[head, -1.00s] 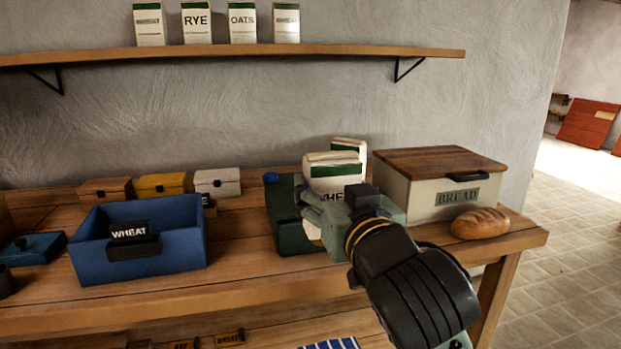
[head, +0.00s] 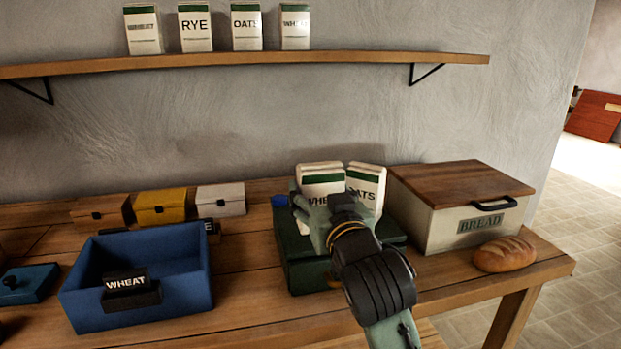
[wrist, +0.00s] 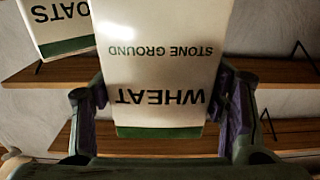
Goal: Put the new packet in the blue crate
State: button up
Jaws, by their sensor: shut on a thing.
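My gripper (head: 322,210) is shut on a white packet with a green band, lettered WHEAT (head: 322,178). In the wrist view the WHEAT packet (wrist: 160,60) stands between the two fingers and reads upside down. The gripper and packet are in front of an OATS packet (head: 366,188), over the dark green box (head: 310,275). I cannot tell how far the packet is above that box. The blue crate (head: 185,300) stands open on the bench to the left, with a small WHEAT sign (head: 127,283) at its front. The crate floor is partly hidden.
A bread box (head: 440,225) and a loaf (head: 504,254) are on the right of the bench. Small brown, yellow (head: 160,206) and white boxes stand behind the crate. A wall shelf (head: 240,62) holds several packets. Bare bench lies between crate and green box.

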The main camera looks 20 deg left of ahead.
jog(key=shift+w+a+f+p, duration=0.4)
jog(key=shift+w+a+f, duration=0.4)
jog(key=shift+w, duration=0.45)
jog(key=shift+w+a+f+p, duration=0.45)
jog(key=shift+w+a+f, duration=0.35)
jog(key=shift+w, duration=0.45)
jog(key=shift+w+a+f+p, duration=0.4)
jog(key=shift+w+a+f, duration=0.35)
jog(key=shift+w, duration=0.5)
jog(key=shift+a+r, duration=0.1)
jog(key=o, duration=1.5)
jog(key=shift+f, duration=0.25)
